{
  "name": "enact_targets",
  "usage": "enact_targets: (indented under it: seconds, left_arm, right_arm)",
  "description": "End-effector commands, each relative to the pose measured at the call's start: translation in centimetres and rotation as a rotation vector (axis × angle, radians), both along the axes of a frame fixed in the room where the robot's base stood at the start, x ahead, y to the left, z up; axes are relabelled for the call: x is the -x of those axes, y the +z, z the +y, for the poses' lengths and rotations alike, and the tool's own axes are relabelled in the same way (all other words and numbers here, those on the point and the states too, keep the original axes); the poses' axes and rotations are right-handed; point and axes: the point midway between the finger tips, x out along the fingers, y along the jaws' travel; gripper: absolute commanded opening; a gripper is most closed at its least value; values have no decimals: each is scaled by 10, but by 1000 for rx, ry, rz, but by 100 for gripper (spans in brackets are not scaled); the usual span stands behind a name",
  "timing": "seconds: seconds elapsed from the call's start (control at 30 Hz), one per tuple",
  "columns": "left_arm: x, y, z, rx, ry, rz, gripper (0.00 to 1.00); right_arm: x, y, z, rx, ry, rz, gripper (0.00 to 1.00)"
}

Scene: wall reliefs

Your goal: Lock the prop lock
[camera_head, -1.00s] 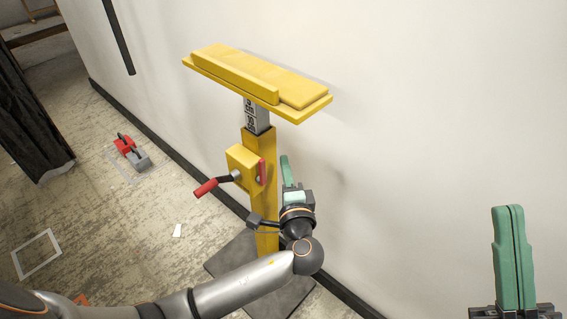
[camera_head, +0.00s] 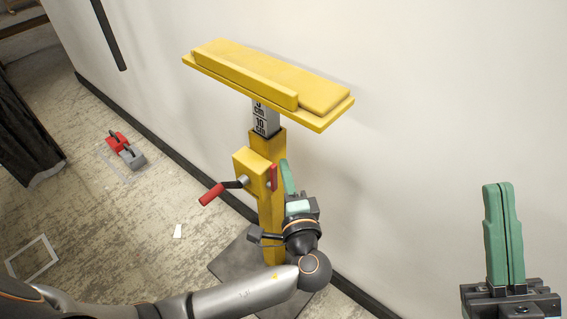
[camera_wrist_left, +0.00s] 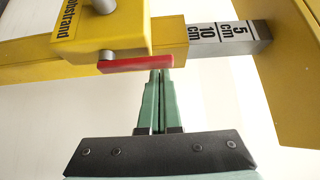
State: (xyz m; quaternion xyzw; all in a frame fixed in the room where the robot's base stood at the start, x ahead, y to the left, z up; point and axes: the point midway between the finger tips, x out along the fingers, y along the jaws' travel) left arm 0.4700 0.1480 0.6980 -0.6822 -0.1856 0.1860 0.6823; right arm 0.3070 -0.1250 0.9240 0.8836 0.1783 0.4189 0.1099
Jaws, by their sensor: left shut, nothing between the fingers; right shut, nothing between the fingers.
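The yellow prop (camera_head: 270,215) stands upright by the wall with a padded yellow top (camera_head: 270,80). A yellow box on it (camera_head: 250,172) carries a crank with a red handle (camera_head: 211,194) and a thin red lever (camera_head: 273,177), likely the lock. The lever runs along the post in the left wrist view (camera_wrist_left: 137,64). My left gripper (camera_head: 286,166) is shut and empty, right of the lever. In the left wrist view its fingertips (camera_wrist_left: 160,74) reach the lever's edge near one end; I cannot tell if they touch. My right gripper (camera_head: 497,188) is shut and empty, far right.
A grey scale marked in cm (camera_head: 265,119) shows above the post, which stands on a grey base plate (camera_head: 233,263). The white wall (camera_head: 430,120) is close behind. A red and grey object (camera_head: 125,150) lies on the floor at left. Space between my grippers looks free.

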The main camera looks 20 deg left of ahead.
Motion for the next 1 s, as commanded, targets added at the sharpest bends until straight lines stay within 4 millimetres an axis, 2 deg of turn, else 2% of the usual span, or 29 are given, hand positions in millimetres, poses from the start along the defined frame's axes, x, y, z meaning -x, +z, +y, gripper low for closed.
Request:
enact_targets:
  seconds: [0.2, 0.67, 1.0]
  left_arm:
    - [6, 0, -4, 0, 0, 0, 0]
    - [7, 0, -4, 0, 0, -1, 0]
    - [8, -2, 15, 18, 2, -49, 0]
  right_arm:
    - [0, 0, 0, 0, 0, 1, 0]
    - [0, -1, 0, 0, 0, 1, 0]
    - [0, -9, 0, -7, 3, 7, 0]
